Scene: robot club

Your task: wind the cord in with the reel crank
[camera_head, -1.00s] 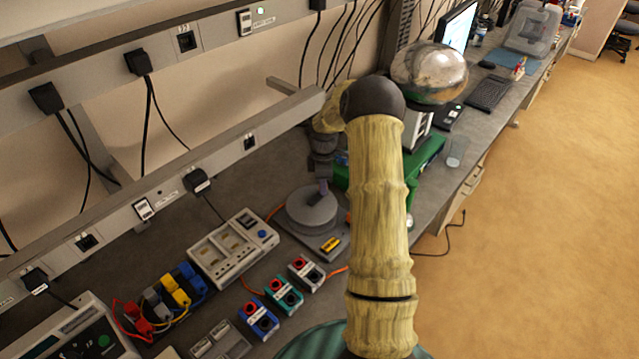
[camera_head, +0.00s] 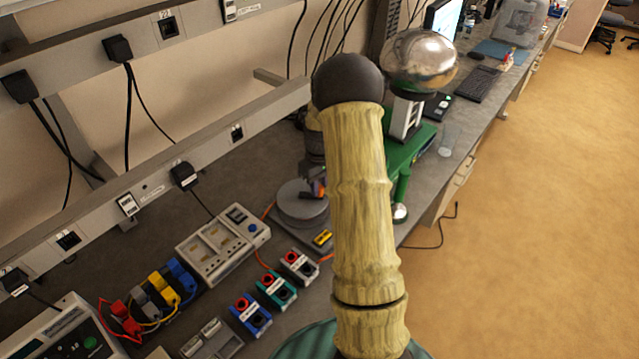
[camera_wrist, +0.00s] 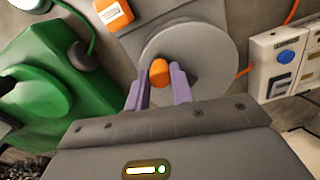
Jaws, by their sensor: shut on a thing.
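The reel is a round grey drum (camera_head: 300,208) on a grey base on the bench, partly behind my arm in the head view. Its face also shows in the wrist view (camera_wrist: 205,55). The crank's orange knob (camera_wrist: 159,72) stands off the drum's face, away from its centre. My gripper (camera_wrist: 158,88) has its two purple fingers shut around this knob. In the head view my gripper (camera_head: 318,187) is small and partly hidden by my arm. The orange cord (camera_head: 262,259) runs on the bench beside the reel.
A white panel box (camera_head: 222,242) stands left of the reel. Several small terminal blocks with red and black sockets (camera_head: 275,290) lie in front. A green machine (camera_head: 405,150) stands close behind to the right. A shelf rail (camera_head: 150,190) crosses above the bench.

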